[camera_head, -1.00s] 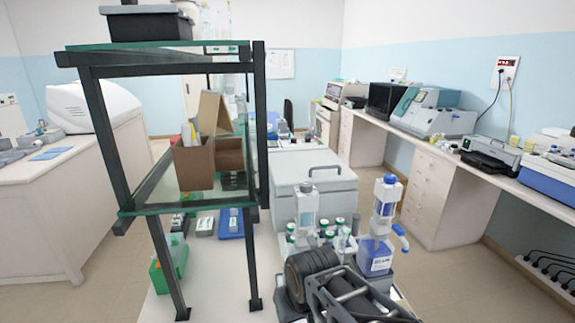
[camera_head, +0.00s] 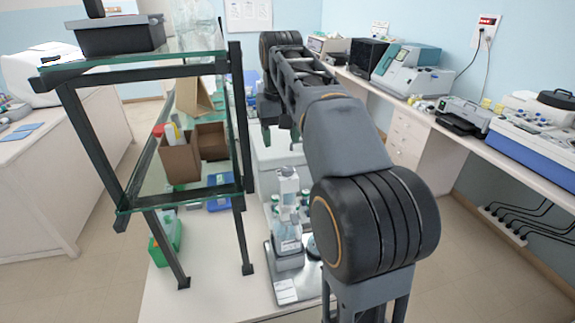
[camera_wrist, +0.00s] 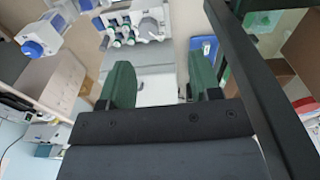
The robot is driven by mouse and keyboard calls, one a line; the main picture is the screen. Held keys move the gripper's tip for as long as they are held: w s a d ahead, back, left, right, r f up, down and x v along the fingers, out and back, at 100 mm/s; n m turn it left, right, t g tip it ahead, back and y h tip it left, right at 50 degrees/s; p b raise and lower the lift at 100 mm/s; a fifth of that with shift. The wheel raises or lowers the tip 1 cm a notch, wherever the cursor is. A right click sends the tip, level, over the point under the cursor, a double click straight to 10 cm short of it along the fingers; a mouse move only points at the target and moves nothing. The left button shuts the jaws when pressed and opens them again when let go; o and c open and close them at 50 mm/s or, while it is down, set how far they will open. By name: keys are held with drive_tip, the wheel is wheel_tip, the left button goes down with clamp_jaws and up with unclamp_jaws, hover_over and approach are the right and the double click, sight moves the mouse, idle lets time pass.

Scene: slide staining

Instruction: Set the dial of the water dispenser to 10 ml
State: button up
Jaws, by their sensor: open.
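A clear bottle-top dispenser (camera_head: 288,240) with a white upper part stands on the bench beside my arm in the head view. Its label, dial and setting are too small to read. A dispenser with a blue and white head (camera_wrist: 42,36) shows at the upper left of the wrist view; in the head view my arm hides that area. I cannot tell from these frames which one holds water. My gripper (camera_wrist: 162,85) has its two green fingers spread, with nothing between them. In the head view my gripper (camera_head: 281,138) is high, beyond the clear dispenser and apart from it.
A dark-framed glass shelf (camera_head: 185,197) stands close on the left of my arm, holding brown boxes (camera_head: 181,160). Its dark frame (camera_wrist: 255,85) crosses the right of the wrist view. Green-capped bottles (camera_wrist: 120,32) stand near the dispensers. A side bench (camera_head: 450,125) carries instruments at right.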

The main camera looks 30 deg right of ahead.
sight(287, 169)
wheel_tip(287, 169, up, 3)
drive_tip(key=w+d, duration=0.1)
drive_tip(key=d, duration=0.1)
drive_tip(key=shift+g, duration=0.3)
wheel_tip(287, 169, down, 13)
drive_tip(key=shift+w+d+f+b, duration=0.1)
drive_tip(key=shift+w+d+b, duration=0.05)
drive_tip(key=shift+b, duration=0.7)
drive_tip(key=shift+c, duration=0.2)
drive_tip(key=c, duration=0.9)
